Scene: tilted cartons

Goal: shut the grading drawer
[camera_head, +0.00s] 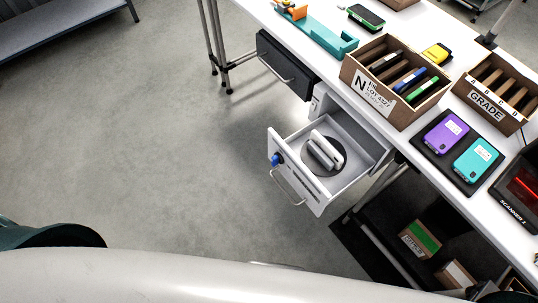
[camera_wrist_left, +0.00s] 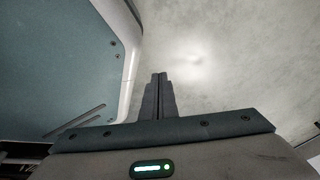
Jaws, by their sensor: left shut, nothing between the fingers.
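The grading drawer (camera_head: 298,188) is pulled out from under the white table in the head view. It has a white front with a bar handle (camera_head: 288,188) and a blue knob at its left end. A white device lies on a dark round pad (camera_head: 324,155) inside it. My left gripper (camera_wrist_left: 159,78) shows in the left wrist view, its two dark fingers together and empty, above bare grey floor. Neither gripper shows in the head view, so the left one's distance from the drawer cannot be told. My right gripper is not in view.
A dark closed drawer (camera_head: 284,66) is to the left of the open one. The table carries an "N" carton (camera_head: 372,97), a "GRADE" carton (camera_head: 486,107), a dark pad with purple and teal devices, and a scanner (camera_head: 518,190). Open floor (camera_head: 150,150) lies left of the drawer.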

